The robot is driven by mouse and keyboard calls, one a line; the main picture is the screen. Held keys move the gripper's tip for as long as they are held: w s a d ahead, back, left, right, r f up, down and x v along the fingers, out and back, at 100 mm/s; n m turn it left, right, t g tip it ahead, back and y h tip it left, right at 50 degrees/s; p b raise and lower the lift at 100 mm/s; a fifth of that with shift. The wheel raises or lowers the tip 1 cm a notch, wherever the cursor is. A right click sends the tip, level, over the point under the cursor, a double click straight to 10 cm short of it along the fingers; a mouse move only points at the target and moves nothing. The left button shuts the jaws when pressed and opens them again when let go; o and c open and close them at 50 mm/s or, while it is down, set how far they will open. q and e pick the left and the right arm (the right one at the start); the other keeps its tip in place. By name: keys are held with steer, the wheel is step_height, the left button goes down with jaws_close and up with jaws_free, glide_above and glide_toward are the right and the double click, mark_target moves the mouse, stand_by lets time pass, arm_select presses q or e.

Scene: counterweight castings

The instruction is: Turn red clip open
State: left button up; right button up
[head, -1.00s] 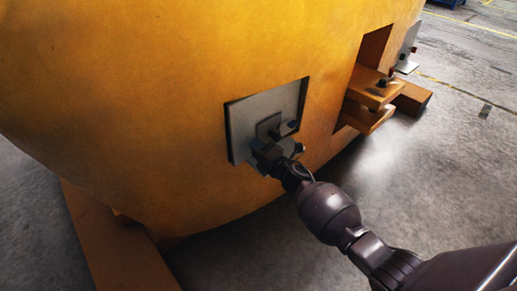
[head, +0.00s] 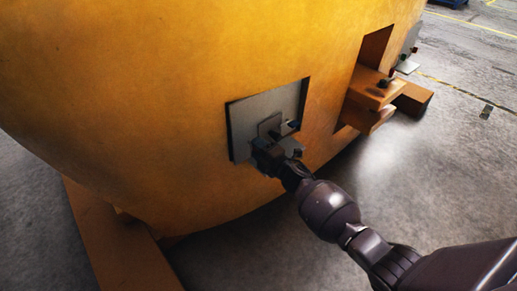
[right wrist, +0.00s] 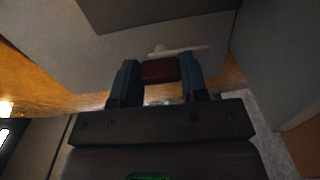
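The red clip (right wrist: 160,70) shows in the right wrist view as a small dark red block in front of a grey surface. A finger of my right gripper (right wrist: 160,82) stands on each side of it, close against it, so the gripper looks shut on the clip. In the head view, my right gripper (head: 270,152) is at the lower edge of a grey plate (head: 246,120) set in a recess of the yellow casting (head: 170,90). It hides the clip there. A small grey bracket stands on the plate just above the gripper. My left gripper is not in view.
To the right, an orange-brown block (head: 370,92) juts out of a slot in the casting. Beyond it is another grey plate (head: 408,45). An orange-brown beam (head: 110,240) lies at lower left.

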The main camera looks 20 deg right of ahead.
steer(key=o, duration=0.5)
steer(key=shift+c, duration=0.2)
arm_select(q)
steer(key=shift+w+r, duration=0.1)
arm_select(e)
steer(key=shift+s, duration=0.1)
steer(key=shift+s+d, duration=0.15)
steer(key=shift+s, duration=0.1)
arm_select(q)
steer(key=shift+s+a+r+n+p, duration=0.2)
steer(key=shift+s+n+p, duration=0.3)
steer(key=shift+p, duration=0.6)
arm_select(e)
steer(key=v, duration=1)
